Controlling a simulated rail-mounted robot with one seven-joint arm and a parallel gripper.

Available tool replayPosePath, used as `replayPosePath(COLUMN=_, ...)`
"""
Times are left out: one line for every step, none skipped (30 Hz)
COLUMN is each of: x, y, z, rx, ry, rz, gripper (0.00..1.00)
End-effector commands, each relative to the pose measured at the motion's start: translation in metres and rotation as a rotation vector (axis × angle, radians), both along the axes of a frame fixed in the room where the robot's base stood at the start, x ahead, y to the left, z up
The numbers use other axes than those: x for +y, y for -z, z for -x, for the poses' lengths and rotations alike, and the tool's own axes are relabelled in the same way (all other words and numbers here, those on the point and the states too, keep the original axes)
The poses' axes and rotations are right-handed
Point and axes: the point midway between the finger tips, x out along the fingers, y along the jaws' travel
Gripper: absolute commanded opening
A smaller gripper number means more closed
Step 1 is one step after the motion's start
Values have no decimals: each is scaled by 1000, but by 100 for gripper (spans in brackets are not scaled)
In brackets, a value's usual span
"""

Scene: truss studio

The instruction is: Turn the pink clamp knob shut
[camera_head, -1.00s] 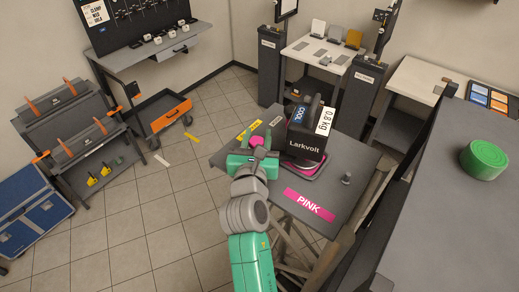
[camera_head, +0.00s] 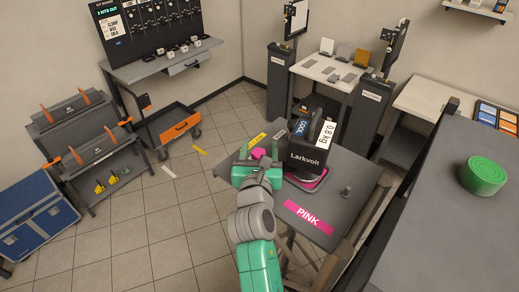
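The pink clamp knob (camera_head: 259,153) shows at the left part of the dark table marked PINK, left of the black Larkvolt unit (camera_head: 308,153). The unit stands upright on a pink-edged base (camera_head: 313,183) and carries a 0.8 kg label and a COOL label. My green gripper (camera_head: 259,154) is at the knob, with one finger on its left and one on its right. The fingers stand apart, but I cannot tell whether they touch the knob. My gripper's body and wrist hide the near side of the knob and what it is mounted on.
The PINK label (camera_head: 308,213) and a small grey peg (camera_head: 347,192) are on the table's front and right. A grey counter with a green round object (camera_head: 482,176) stands close on the right. Yellow and grey labels lie behind the knob. Open tiled floor is left.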

Motion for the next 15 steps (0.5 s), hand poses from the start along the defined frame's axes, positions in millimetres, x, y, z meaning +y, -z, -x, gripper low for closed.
replayPosePath(x=0, y=0, z=0, rx=0, ry=0, rz=0, gripper=55)
replayPosePath(x=0, y=0, z=0, rx=0, ry=0, rz=0, gripper=55)
replayPosePath(x=0, y=0, z=0, rx=0, ry=0, rz=0, gripper=55)
replayPosePath(x=0, y=0, z=0, rx=0, ry=0, rz=0, gripper=55)
replayPosePath(x=0, y=0, z=1, rx=0, ry=0, rz=0, gripper=55)
replayPosePath(x=0, y=0, z=4, rx=-2, ry=0, rz=0, gripper=55)
replayPosePath(x=0, y=1, z=8, rx=-2, ry=1, rz=-1, gripper=55)
replayPosePath(x=0, y=2, z=13, rx=-1, ry=1, rz=-1, gripper=55)
replayPosePath(x=1, y=2, z=22, rx=-2, ry=1, rz=0, gripper=55)
replayPosePath(x=1, y=2, z=28, rx=-1, ry=1, rz=-2, gripper=55)
replayPosePath(x=2, y=2, z=35, rx=-1, ry=1, rz=-2, gripper=55)
replayPosePath(x=2, y=2, z=43, rx=-1, ry=1, rz=-2, gripper=55)
replayPosePath(x=3, y=2, z=49, rx=-1, ry=1, rz=-1, gripper=55)
replayPosePath(x=3, y=2, z=55, rx=0, ry=2, rz=-2, gripper=55)
replayPosePath(x=4, y=2, z=61, rx=-1, ry=1, rz=-2, gripper=55)
